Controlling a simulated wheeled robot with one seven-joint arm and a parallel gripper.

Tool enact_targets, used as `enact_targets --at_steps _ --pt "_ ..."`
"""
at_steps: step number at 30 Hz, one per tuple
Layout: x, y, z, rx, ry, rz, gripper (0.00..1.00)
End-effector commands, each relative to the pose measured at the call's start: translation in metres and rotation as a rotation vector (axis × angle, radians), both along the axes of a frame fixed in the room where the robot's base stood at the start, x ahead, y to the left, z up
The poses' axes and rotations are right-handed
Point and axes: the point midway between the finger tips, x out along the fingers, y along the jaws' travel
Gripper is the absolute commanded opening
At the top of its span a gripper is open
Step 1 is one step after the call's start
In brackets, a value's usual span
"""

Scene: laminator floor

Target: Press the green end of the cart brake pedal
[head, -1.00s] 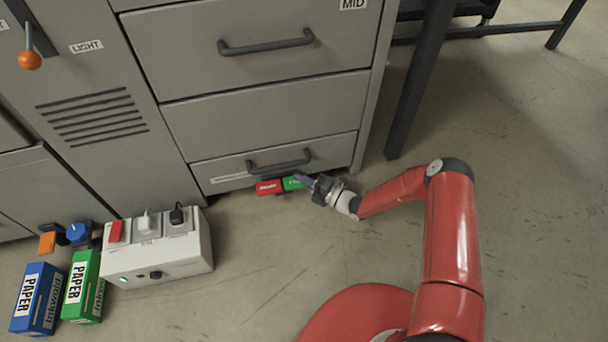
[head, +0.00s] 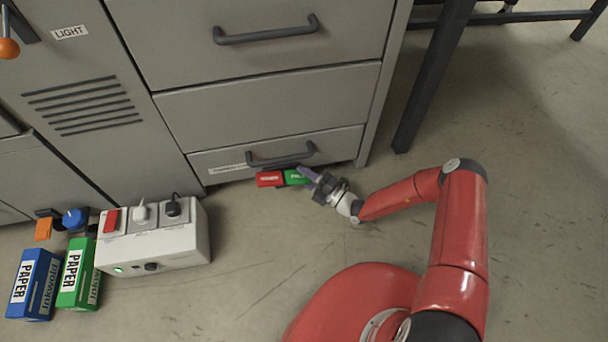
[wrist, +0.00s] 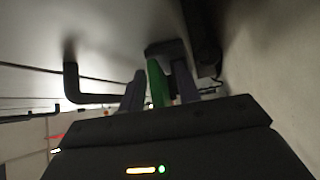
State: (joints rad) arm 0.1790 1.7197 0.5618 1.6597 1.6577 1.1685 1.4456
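The brake pedal is a low bar at the foot of the grey cabinet, with a red end (head: 269,179) on the left and a green end (head: 293,177) on the right. My gripper (head: 306,171) is at the green end, its purple fingers reaching in from the right and covering part of it. In the wrist view, the green end (wrist: 157,84) shows between the two fingers of my gripper (wrist: 160,82), which stand apart. I cannot tell whether the fingers touch it.
A drawer handle (head: 280,157) juts out just above the pedal. A grey control box (head: 155,245) with switches and two paper boxes, blue (head: 34,284) and green (head: 78,274), stand on the floor at left. A dark table leg (head: 430,85) rises at right. Open floor lies in front.

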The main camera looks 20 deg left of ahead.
Motion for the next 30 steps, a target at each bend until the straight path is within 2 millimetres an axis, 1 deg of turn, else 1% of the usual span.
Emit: enact_targets --at_steps 5,8,11,15,18,21,24,30 --pt "0.0 -0.001 0.001 0.001 0.0 0.0 0.33" --pt "-0.001 -0.008 0.0 0.001 0.0 -0.002 0.33" --pt "-0.005 -0.023 -0.003 -0.001 0.001 -0.003 0.33" --pt "-0.011 -0.047 -0.006 0.0 0.001 -0.004 0.33" --pt "-0.014 -0.061 -0.009 0.0 0.001 -0.003 0.33" --pt "-0.018 -0.07 -0.01 0.0 0.001 -0.001 0.33" --pt "-0.019 -0.074 -0.011 0.001 0.001 -0.001 0.33" --pt "-0.019 -0.075 -0.011 0.001 0.001 0.0 0.33"
